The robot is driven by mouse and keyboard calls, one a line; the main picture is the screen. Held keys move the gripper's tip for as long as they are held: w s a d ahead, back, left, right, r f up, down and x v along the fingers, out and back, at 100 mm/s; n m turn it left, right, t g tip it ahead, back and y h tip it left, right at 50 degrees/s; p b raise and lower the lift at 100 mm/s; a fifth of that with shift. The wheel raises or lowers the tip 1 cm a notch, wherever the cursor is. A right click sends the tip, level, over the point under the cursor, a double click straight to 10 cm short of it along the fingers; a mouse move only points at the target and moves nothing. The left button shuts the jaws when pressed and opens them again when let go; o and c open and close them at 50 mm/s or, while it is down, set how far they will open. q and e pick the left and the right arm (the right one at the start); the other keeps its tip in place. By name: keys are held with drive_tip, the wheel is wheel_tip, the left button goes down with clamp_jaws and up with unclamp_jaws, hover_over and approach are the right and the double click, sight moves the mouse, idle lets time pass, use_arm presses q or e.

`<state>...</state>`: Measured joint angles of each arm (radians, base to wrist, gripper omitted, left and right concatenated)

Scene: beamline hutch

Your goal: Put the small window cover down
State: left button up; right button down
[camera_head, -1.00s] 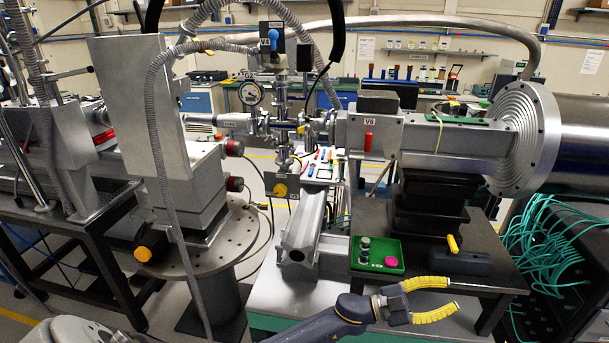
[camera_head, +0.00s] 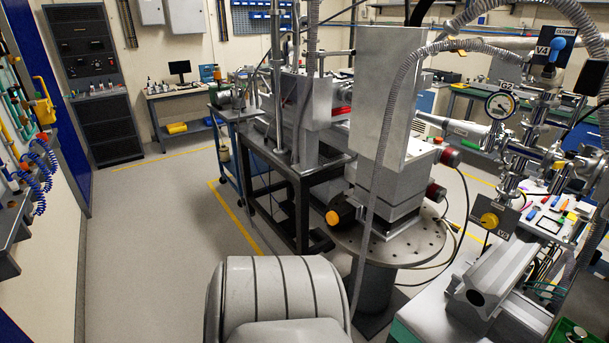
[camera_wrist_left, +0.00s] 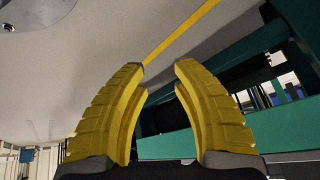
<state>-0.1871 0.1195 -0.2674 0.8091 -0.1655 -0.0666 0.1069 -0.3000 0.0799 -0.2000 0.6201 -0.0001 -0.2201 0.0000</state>
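I cannot make out the small window cover in either current view. My left gripper (camera_wrist_left: 163,66) shows in the left wrist view with its two yellow ribbed fingers apart. Nothing is between the fingers; the floor and a green bench edge (camera_wrist_left: 165,146) lie beyond them. My left gripper is outside the head view, and my right gripper is in neither view. Only a corner of the green tray (camera_head: 562,331) shows at the bottom right of the head view, so most of what it holds is hidden.
A round perforated plate (camera_head: 420,248) on a pedestal carries a stack of metal blocks. A grey rail (camera_head: 492,275) lies on the bench to its right. A dark frame table (camera_head: 300,205) stands further back. The floor (camera_head: 160,240) at left is clear, with yellow lines.

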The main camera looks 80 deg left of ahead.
use_arm(q)
drive_tip(key=s+a+f+g, duration=0.1)
drive_tip(key=s+f+g, duration=0.1)
drive_tip(key=s, duration=0.9)
drive_tip(key=s+a+f+g+y, duration=0.1)
drive_tip(key=s+f, duration=0.3)
drive_tip(key=s, duration=0.8)
drive_tip(key=shift+n+g, duration=0.4)
drive_tip(key=shift+g, duration=0.5)
